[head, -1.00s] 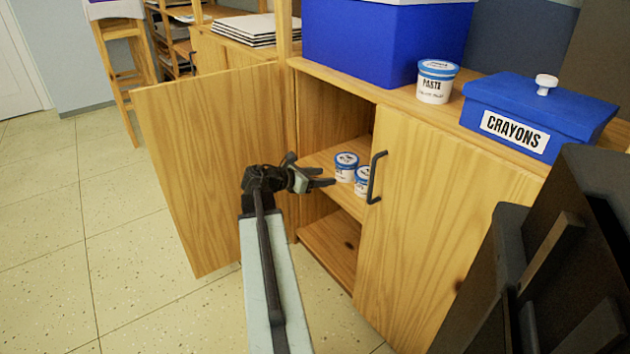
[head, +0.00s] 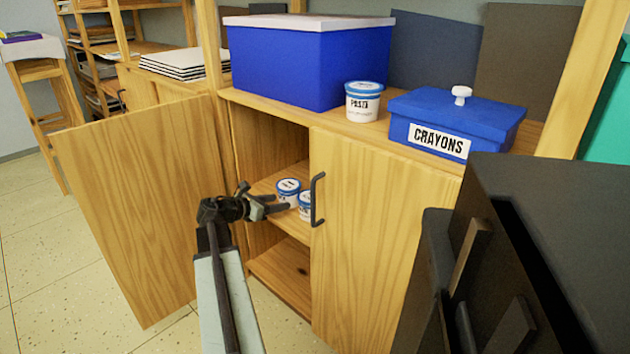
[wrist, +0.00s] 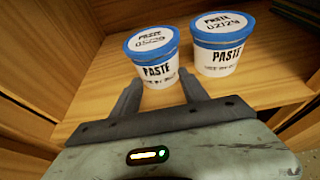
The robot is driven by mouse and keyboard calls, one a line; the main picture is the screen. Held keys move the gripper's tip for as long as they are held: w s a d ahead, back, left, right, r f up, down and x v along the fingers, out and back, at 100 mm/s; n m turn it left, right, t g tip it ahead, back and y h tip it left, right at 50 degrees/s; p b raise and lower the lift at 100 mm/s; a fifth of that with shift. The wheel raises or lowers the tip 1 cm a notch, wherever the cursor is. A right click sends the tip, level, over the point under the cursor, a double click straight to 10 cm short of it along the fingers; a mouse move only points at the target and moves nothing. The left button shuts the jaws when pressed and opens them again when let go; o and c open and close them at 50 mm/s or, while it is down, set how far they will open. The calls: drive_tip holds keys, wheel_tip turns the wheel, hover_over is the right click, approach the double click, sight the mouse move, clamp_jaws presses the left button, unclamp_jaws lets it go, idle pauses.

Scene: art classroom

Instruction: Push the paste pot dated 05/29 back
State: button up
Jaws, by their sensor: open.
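Two white paste pots with blue lids stand upright side by side on the cabinet's inner shelf. In the wrist view the left pot (wrist: 153,58) has a lid that seems to read 05/29, and it also shows in the head view (head: 288,189). The right pot (wrist: 221,45) has a lid reading about 02/24; in the head view it (head: 305,205) is partly hidden by the door. My gripper (head: 281,203) is open and empty at the cabinet opening. Its two fingers (wrist: 160,84) point at the left pot's front, very close; contact is unclear.
The left cabinet door (head: 145,200) stands open; the right door (head: 375,240) with a black handle (head: 318,200) is closed. A third paste pot (head: 363,102), a blue bin (head: 290,65) and a crayons box (head: 455,122) stand on top. Bare shelf lies behind the pots.

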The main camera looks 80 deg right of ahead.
drive_tip(key=shift+s+d, duration=2.1)
drive_tip(key=shift+d, duration=1.1)
drive_tip(key=shift+s+d, duration=2.05)
drive_tip(key=shift+d, duration=1.2)
drive_tip(key=shift+s+d, duration=2.1)
drive_tip(key=shift+d, duration=1.1)
drive_tip(key=shift+w+a, duration=0.45)
drive_tip(key=shift+a, duration=0.25)
drive_tip(key=shift+w+a, duration=0.4)
drive_tip(key=shift+a, duration=0.25)
drive_tip(key=shift+w+a+r+p, duration=0.2)
drive_tip(key=shift+a+r+p, duration=0.05)
drive_tip(key=shift+r+p, duration=0.55)
drive_tip(key=shift+w+a+r+p, duration=0.15)
drive_tip(key=shift+a+r+p, duration=0.15)
drive_tip(key=shift+r+p, duration=0.45)
drive_tip(key=shift+w+a+r+p, duration=0.2)
drive_tip(key=shift+a+r+p, duration=0.05)
drive_tip(key=shift+r+p, duration=0.55)
drive_tip(key=w+a, duration=0.6)
drive_tip(key=a, duration=0.3)
drive_tip(key=w+a, duration=0.6)
drive_tip(key=a, duration=0.4)
